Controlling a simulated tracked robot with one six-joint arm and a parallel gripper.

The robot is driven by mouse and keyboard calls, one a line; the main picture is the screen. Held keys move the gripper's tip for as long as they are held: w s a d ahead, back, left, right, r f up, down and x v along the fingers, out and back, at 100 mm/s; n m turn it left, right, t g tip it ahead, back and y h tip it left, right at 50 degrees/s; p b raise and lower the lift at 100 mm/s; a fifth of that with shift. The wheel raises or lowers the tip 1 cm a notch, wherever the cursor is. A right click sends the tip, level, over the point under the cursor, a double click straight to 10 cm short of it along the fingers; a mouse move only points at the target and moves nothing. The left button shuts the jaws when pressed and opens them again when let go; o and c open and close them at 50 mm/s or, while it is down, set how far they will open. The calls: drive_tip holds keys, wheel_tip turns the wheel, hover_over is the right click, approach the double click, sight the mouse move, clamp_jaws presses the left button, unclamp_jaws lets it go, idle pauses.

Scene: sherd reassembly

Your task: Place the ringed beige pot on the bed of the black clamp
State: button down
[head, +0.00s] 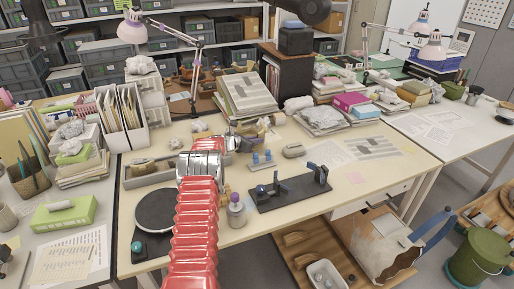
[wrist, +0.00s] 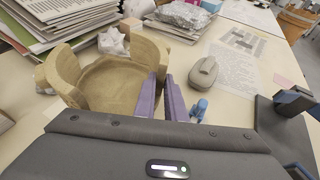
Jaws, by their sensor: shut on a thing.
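The beige pot (wrist: 110,82) shows in the wrist view as a shallow round bowl with broken, uneven walls, higher at left and right. My gripper (wrist: 162,97) has its two purple fingers shut on the pot's right wall. In the head view my gripper (head: 236,142) is at the end of my red arm, behind the table's middle, and the pot is mostly hidden there. The black clamp (head: 290,191) lies at the table's front, right of my arm, with upright ends and a blue part; its bed looks empty. Part of the clamp (wrist: 285,120) shows at right in the wrist view.
A purple-capped bottle (head: 236,212) stands left of the clamp. A black turntable (head: 158,210) is left of my arm. Stacked papers (head: 248,93) stand behind.

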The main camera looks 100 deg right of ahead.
sight(257, 146)
drive_tip(key=shift+r, duration=0.15)
drive_tip(key=shift+f, duration=1.85)
drive_tip(key=c, duration=2.1)
unclamp_jaws()
drive_tip(key=shift+f, duration=0.25)
drive_tip(key=shift+r, duration=0.1)
drive_tip(key=shift+w+a+r, duration=0.25)
drive_tip(key=shift+w+a, duration=0.1)
drive_tip(key=shift+w, duration=0.2)
drive_tip(key=v, duration=1)
drive_tip(key=shift+a, duration=0.25)
drive_tip(key=shift+w+r, duration=0.15)
